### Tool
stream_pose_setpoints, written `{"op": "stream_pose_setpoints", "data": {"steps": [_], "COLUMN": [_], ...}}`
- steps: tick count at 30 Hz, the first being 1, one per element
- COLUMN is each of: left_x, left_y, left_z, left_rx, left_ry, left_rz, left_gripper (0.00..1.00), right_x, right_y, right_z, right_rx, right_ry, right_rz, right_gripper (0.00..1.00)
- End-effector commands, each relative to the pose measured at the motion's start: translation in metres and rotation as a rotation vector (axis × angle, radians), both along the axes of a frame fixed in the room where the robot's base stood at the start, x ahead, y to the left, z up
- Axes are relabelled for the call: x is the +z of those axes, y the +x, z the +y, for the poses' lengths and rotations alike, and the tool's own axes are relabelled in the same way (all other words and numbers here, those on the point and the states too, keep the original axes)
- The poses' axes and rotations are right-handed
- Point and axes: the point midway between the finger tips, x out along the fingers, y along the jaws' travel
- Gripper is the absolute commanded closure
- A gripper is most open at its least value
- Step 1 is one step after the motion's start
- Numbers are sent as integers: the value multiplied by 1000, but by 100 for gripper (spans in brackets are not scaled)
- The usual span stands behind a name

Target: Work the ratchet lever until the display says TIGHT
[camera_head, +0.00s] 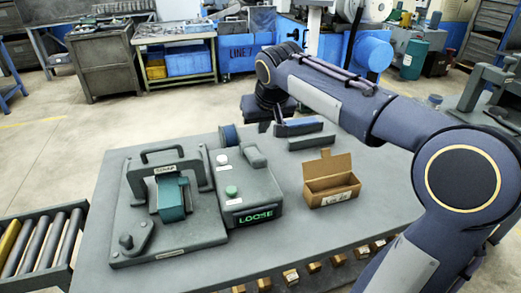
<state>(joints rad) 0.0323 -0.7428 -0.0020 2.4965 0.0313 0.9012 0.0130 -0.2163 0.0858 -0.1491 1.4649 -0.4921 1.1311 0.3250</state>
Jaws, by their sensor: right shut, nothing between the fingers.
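The display (256,216) on the grey control box (240,185) reads LOOSE in green. My right gripper (268,118) is shut and empty, behind the control box at the table's far side, apart from the fixture. Its fingertips are small and hard to make out. My left gripper is not in view.
An open cardboard box (331,190) stands right of the control box. A roller conveyor (40,245) is at the left. The table's right part is clear under my arm.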

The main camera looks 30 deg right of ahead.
Motion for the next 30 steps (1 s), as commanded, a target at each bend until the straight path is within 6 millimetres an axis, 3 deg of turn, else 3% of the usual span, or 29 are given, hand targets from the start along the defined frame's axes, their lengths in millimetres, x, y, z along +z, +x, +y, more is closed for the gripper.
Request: {"op": "stream_pose_setpoints", "data": {"steps": [7,12,18,30], "left_x": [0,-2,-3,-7], "left_y": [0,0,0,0], "left_z": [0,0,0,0], "left_rx": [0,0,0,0], "left_ry": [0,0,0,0], "left_rz": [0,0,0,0], "left_gripper": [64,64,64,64], "right_x": [-49,-72,-83,-86], "right_y": [25,17,14,13], "right_z": [-6,-4,-4,-3], "right_rx": [0,2,0,1], "right_ry": [-1,0,0,-2], "right_rz": [4,3,-1,-6], "right_gripper": [100,100,100,100]}}
